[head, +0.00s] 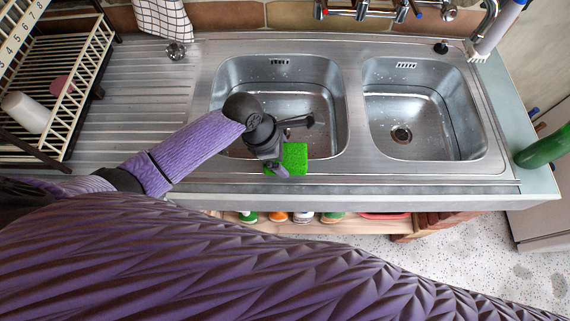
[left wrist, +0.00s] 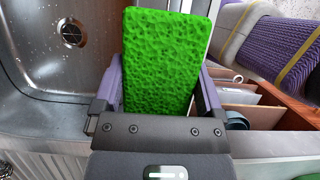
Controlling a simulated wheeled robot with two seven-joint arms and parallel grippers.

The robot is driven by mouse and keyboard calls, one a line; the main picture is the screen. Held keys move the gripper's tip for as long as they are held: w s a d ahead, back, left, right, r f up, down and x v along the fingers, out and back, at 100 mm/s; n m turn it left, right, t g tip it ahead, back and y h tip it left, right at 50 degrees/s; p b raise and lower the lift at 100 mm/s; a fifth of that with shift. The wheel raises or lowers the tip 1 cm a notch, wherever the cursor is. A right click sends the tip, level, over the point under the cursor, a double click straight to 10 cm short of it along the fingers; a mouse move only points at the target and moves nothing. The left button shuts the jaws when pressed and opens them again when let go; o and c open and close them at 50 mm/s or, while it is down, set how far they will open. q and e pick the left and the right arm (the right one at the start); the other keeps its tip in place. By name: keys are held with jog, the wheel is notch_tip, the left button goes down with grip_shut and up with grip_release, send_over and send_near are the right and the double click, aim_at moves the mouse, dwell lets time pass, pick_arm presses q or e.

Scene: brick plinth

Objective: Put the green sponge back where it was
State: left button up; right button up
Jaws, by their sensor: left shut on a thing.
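The bright green sponge (head: 295,157) is held at the front edge of the left sink basin (head: 225,95) in the head view. My left gripper (head: 281,166) is shut on it. In the left wrist view the sponge (left wrist: 165,60) stands up between the two fingers of the left gripper (left wrist: 158,92) and fills the middle of the picture. The height of the sponge above the sink rim is hard to tell. My right gripper does not show in either view.
A second basin (head: 455,105) lies to the right, empty. A dish rack (head: 85,75) with a white cup (head: 26,112) stands at the left. A green bottle (head: 543,150) is at the far right. Several bottles stand on a shelf below the front edge. A tap (head: 487,20) is at the back right.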

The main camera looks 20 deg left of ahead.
aim_at(282, 163)
pick_arm(q)
notch_tip(282, 163, down, 4)
jog(key=shift+r+b, duration=0.25)
jog(key=shift+b, duration=0.4)
jog(key=shift+f, duration=0.35)
jog(key=o, duration=1)
